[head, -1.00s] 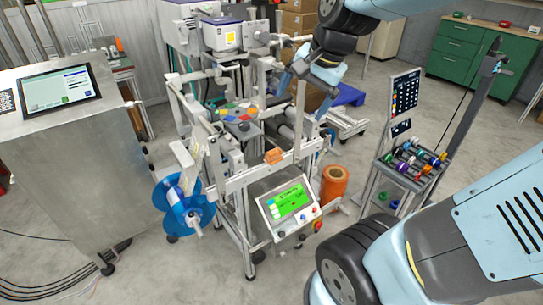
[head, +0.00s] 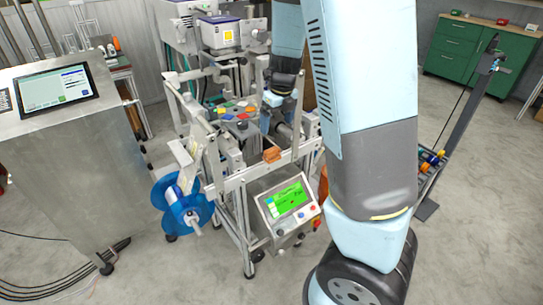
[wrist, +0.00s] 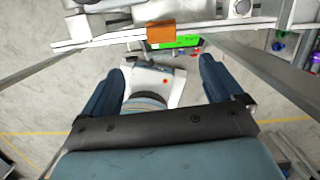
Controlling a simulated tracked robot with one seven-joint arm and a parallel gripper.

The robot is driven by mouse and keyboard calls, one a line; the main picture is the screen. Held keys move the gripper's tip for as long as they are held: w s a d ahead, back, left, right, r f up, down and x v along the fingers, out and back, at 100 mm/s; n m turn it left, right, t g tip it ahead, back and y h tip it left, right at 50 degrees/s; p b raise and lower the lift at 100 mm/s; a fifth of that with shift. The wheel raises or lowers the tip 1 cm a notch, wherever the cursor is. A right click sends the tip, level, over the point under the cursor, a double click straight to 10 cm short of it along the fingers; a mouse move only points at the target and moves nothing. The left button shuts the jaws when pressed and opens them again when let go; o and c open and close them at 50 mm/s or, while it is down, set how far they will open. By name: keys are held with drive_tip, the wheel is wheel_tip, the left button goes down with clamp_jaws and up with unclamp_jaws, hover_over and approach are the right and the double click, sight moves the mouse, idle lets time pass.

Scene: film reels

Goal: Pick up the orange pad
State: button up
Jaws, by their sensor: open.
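A small orange block-like pad (head: 272,155) sits on the front metal rail of the machine, above the green-lit control panel. In the wrist view the orange pad (wrist: 160,33) shows at the top centre, against the pale rail and beyond my fingertips. My gripper (wrist: 162,75) is open, with its two dark blue fingers wide apart and no object held between them. In the head view my arm reaches down behind the rail, and my gripper is partly hidden there. Several small coloured pads (head: 233,111) lie on a plate behind the rail; their exact colours are hard to tell.
The control panel (head: 289,202) is tilted below the rail. A blue spool (head: 183,205) hangs at the machine's left. Metal posts and rails surround my gripper. A steel cabinet (head: 62,150) stands at the left, and a green cabinet (head: 462,50) at the back right.

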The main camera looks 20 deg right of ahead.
sight(272, 150)
drive_tip(key=shift+m, duration=0.4)
drive_tip(key=f, duration=0.3)
drive_tip(key=w+f, duration=0.1)
drive_tip(key=f, duration=0.4)
drive_tip(key=shift+w+a+f, duration=0.1)
drive_tip(key=shift+w+f, duration=0.2)
drive_tip(key=shift+f, duration=0.1)
drive_tip(key=shift+w+a+f, duration=0.1)
drive_tip(key=shift+w+f, duration=0.1)
drive_tip(key=shift+f, duration=0.7)
drive_tip(key=shift+w+a+f, duration=0.1)
drive_tip(key=shift+w+f, duration=0.05)
drive_tip(key=shift+f, duration=0.7)
drive_tip(key=shift+w+a+f, duration=0.1)
drive_tip(key=shift+w+f, duration=0.1)
drive_tip(key=shift+f, duration=0.7)
drive_tip(key=c, duration=1.3)
drive_tip(key=shift+o, duration=0.2)
drive_tip(key=shift+r, duration=0.1)
